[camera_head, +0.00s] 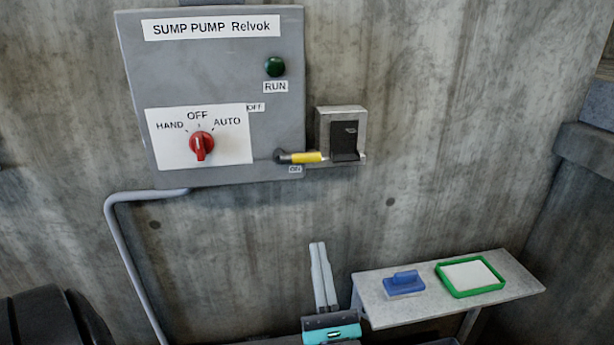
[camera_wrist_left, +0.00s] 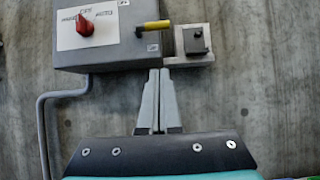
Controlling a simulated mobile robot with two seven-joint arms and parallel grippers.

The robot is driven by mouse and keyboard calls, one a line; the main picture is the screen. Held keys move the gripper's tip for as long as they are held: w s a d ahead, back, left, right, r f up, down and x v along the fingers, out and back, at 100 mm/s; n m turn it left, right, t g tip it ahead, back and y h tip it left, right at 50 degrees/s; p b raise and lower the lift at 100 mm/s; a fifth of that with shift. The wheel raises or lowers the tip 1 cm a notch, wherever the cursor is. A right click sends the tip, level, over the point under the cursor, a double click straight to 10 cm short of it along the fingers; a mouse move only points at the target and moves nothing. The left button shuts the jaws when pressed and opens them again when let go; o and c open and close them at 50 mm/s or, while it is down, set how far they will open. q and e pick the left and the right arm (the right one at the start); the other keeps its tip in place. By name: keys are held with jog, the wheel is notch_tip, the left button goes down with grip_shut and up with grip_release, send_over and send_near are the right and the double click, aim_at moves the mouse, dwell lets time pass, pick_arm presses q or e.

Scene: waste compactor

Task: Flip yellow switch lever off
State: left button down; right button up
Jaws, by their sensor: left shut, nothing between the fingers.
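The yellow switch lever (camera_head: 306,157) is at the lower right edge of the grey "SUMP PUMP" panel (camera_head: 215,85). It lies about level, with a dark knob-like part at its left end. It is close to the "ON" label (camera_head: 295,169) and well below the "OFF" label (camera_head: 255,107). In the left wrist view the lever (camera_wrist_left: 157,25) is just above my fingertips. My left gripper (camera_head: 317,246) is shut and empty, pointing up below the lever, apart from it in the head view. In the left wrist view its fingers (camera_wrist_left: 159,72) are together. My right gripper does not show.
The panel carries a red selector knob (camera_head: 201,146) and a green RUN light (camera_head: 275,67). A grey box with a black front (camera_head: 345,140) is right of the lever. A shelf (camera_head: 385,313) at lower right holds a blue block (camera_head: 404,284) and a green-rimmed tray (camera_head: 443,284).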

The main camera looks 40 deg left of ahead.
pick_arm(q)
jog(key=p, duration=0.3)
send_near(299, 155)
jog(key=shift+w+a+r, duration=0.65)
jog(key=shift+w+a, duration=1.25)
jog(key=shift+w, duration=0.55)
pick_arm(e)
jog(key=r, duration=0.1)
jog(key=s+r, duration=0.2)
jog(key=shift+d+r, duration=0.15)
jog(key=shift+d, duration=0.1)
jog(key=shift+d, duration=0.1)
pick_arm(q)
jog(key=shift+w+d+r+n+g+y+b, duration=0.1)
jog(key=shift+n+g+y+b, duration=0.35)
jog(key=shift+n, duration=0.25)
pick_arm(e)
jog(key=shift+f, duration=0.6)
pick_arm(q)
jog(key=shift+r+n+g+y+b, duration=0.15)
jog(key=shift+n+g+y+b, duration=0.15)
jog(key=shift+n+g, duration=0.15)
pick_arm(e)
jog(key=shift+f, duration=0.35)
